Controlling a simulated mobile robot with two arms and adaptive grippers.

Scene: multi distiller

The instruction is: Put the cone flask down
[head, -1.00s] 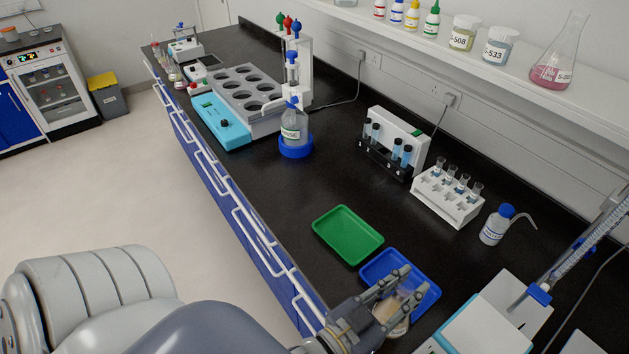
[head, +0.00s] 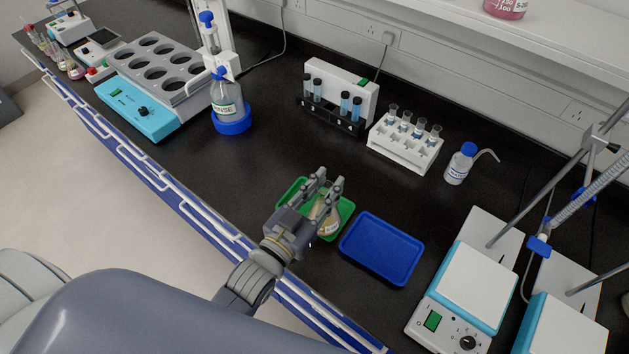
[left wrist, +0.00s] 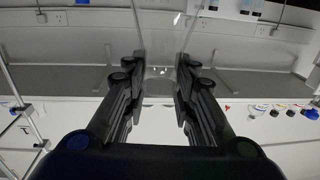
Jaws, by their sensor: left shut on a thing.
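My left gripper (head: 328,190) is shut on the cone flask (head: 325,217), a clear flask with a yellowish content, over the green tray (head: 346,206). The gripper and flask hide much of that tray. I cannot tell whether the flask's base touches the tray. In the left wrist view the clear glass of the flask (left wrist: 160,72) shows between the two dark fingers. The blue tray (head: 382,249) lies empty just to the right. My right gripper is not in view.
White stirrer plates (head: 470,285) with stands are at the lower right.

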